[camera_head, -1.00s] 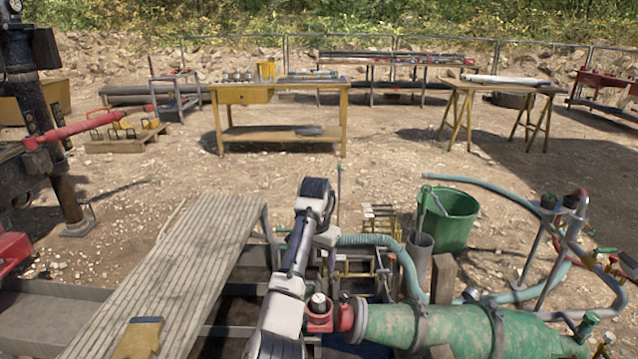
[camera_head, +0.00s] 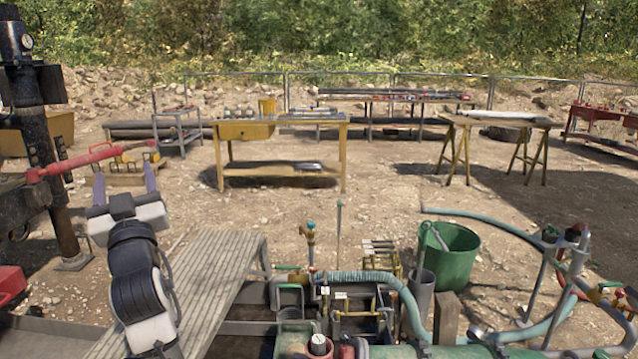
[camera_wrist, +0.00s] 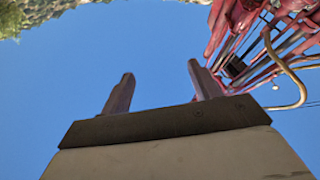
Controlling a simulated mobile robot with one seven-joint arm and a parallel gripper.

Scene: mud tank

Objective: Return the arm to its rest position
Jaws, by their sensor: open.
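My arm is folded up at the left of the head view, over the left edge of the ribbed walkway (camera_head: 222,285). My gripper (camera_head: 124,182) is at its upper end, with two purple-grey fingers apart and pointing up and away from me. In the wrist view my gripper (camera_wrist: 160,76) shows wide-open fingers with only blue sky between them. It holds nothing and touches nothing that I can see.
A drilling rig column (camera_head: 42,140) with a red bar stands close at the left. A green bucket (camera_head: 455,258), a hose (camera_head: 365,278) and a brass valve (camera_head: 309,236) are at centre and right. A yellow workbench (camera_head: 280,160) stands behind open gravel.

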